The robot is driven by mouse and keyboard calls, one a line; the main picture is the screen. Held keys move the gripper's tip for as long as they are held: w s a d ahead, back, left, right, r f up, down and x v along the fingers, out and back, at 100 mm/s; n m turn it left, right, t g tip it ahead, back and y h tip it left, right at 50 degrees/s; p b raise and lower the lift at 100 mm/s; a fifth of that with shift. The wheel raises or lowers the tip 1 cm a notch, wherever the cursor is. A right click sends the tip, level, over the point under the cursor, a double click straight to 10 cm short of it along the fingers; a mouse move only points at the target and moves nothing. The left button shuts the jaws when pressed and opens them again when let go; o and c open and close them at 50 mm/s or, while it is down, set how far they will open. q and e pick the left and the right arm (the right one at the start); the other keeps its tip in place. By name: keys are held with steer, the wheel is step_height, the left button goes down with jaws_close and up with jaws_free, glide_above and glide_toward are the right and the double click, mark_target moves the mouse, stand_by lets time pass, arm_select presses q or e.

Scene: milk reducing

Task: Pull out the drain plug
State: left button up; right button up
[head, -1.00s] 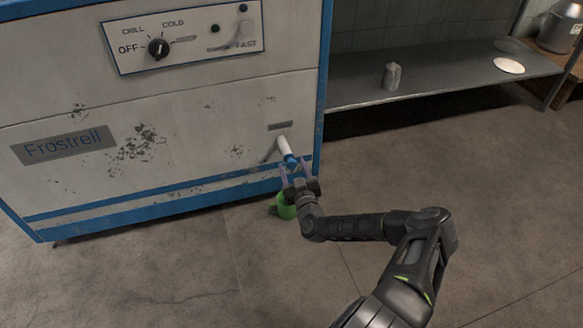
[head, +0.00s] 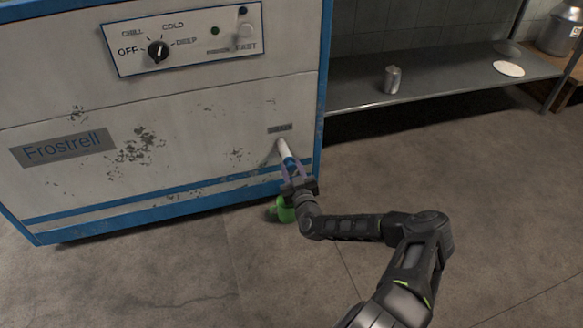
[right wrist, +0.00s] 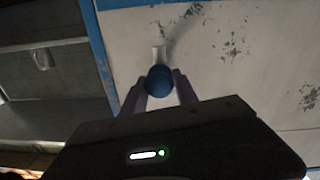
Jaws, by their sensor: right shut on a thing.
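The drain plug is blue and sits at the end of a white drain pipe (head: 283,148) low on the right of the machine's front. In the right wrist view the round blue plug (right wrist: 159,82) lies between the fingers, with the white pipe (right wrist: 158,54) behind it. My right gripper (head: 289,172) is shut on the plug, its fingers on either side of it. In the head view the fingers partly hide the plug. I cannot tell whether the plug is still seated in the pipe. My left gripper is not in view.
The white and blue Frostrell machine (head: 200,120) fills the left side. A green object (head: 284,212) is on the floor below the gripper, partly hidden. A grey shelf (head: 440,82) stands at the right with a small metal cup (head: 392,80) and a white disc (head: 508,69). The floor at right is clear.

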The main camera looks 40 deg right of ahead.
jaws_close()
steer(key=shift+d, duration=0.15)
stand_by(0.5)
steer(key=shift+s+a+p, duration=0.45)
steer(key=shift+a, duration=0.05)
steer(key=shift+s+a+p, duration=0.1)
steer(key=shift+s+p, duration=0.2)
steer(key=shift+s, duration=0.4)
steer(key=shift+s+f, duration=0.1)
steer(key=shift+s, duration=0.1)
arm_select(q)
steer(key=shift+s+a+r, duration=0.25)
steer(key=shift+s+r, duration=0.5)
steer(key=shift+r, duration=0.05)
arm_select(e)
steer(key=o, duration=1)
jaws_free()
